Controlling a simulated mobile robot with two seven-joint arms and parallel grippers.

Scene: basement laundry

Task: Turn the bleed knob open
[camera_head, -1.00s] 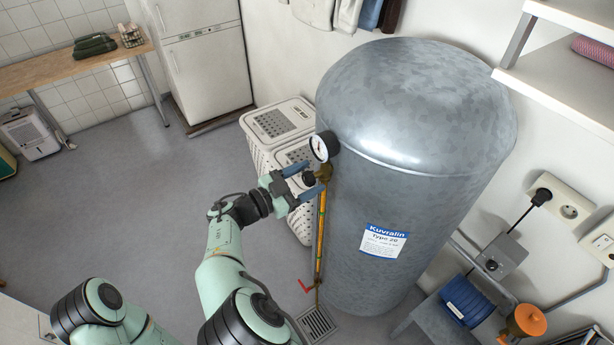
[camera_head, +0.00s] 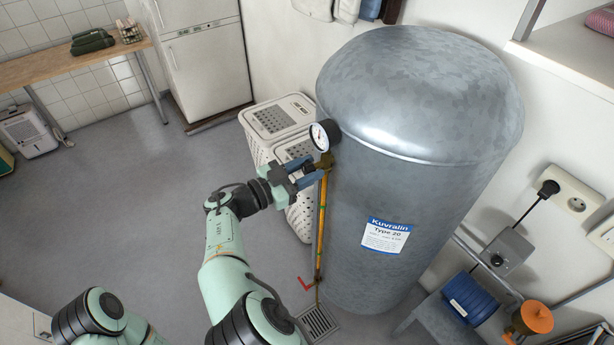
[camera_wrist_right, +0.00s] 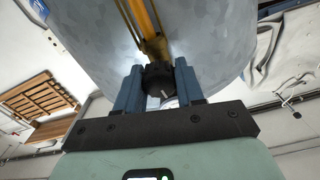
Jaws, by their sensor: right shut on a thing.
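The bleed knob (camera_wrist_right: 159,79) is small and black with a pale line on its face. It sits on a brass fitting (camera_head: 325,161) at the side of the tall grey tank (camera_head: 405,165). My right gripper (camera_head: 312,174) reaches it from the left and is shut on it. In the right wrist view the two blue fingers (camera_wrist_right: 160,92) stand either side of the knob. In the head view the fingers mostly hide the knob. My left arm shows at the bottom left, but its gripper is out of the picture.
A round pressure gauge (camera_head: 323,133) sits just above the fitting. A yellow sight tube (camera_head: 320,225) runs down to a red lever (camera_head: 306,284) near a floor drain (camera_head: 317,322). White laundry baskets (camera_head: 277,122) stand behind the gripper. The floor at left is clear.

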